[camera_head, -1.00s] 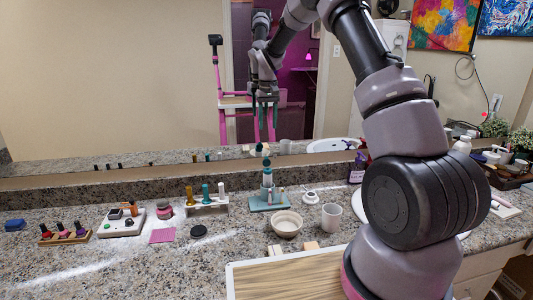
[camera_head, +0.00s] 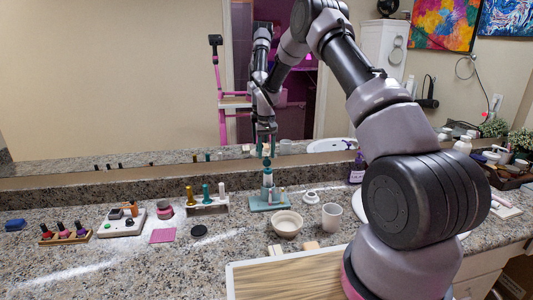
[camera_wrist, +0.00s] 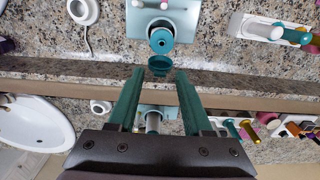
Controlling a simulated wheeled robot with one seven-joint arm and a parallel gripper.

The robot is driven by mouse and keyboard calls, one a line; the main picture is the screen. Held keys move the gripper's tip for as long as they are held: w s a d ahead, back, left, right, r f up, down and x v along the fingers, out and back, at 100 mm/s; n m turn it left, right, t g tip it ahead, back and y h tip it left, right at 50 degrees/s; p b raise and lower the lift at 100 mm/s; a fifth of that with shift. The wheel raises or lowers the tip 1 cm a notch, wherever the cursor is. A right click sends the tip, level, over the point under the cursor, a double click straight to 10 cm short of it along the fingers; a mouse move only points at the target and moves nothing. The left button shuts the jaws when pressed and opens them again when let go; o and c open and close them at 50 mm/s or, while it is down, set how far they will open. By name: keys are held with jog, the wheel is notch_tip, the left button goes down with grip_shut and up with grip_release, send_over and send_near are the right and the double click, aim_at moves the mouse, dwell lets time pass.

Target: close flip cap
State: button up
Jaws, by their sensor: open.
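A bottle with a teal flip cap (camera_head: 267,176) stands upright on a teal base (camera_head: 271,201) on the counter. In the wrist view, the round teal cap body (camera_wrist: 161,40) shows from above. Its lid (camera_wrist: 160,68) stands swung open on the side towards my gripper. My gripper (camera_head: 266,130) is above the bottle in the head view. In the wrist view, my gripper (camera_wrist: 158,74) is open, with its two teal fingers spread either side of the lid in the picture. I cannot tell whether they touch it.
A bowl (camera_head: 286,223) and a cup (camera_head: 331,216) stand in front and to the right. A rack with several tubes (camera_head: 207,204) is on the left. A mirror behind the counter reflects my arm and the bottle.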

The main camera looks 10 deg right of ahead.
grip_shut()
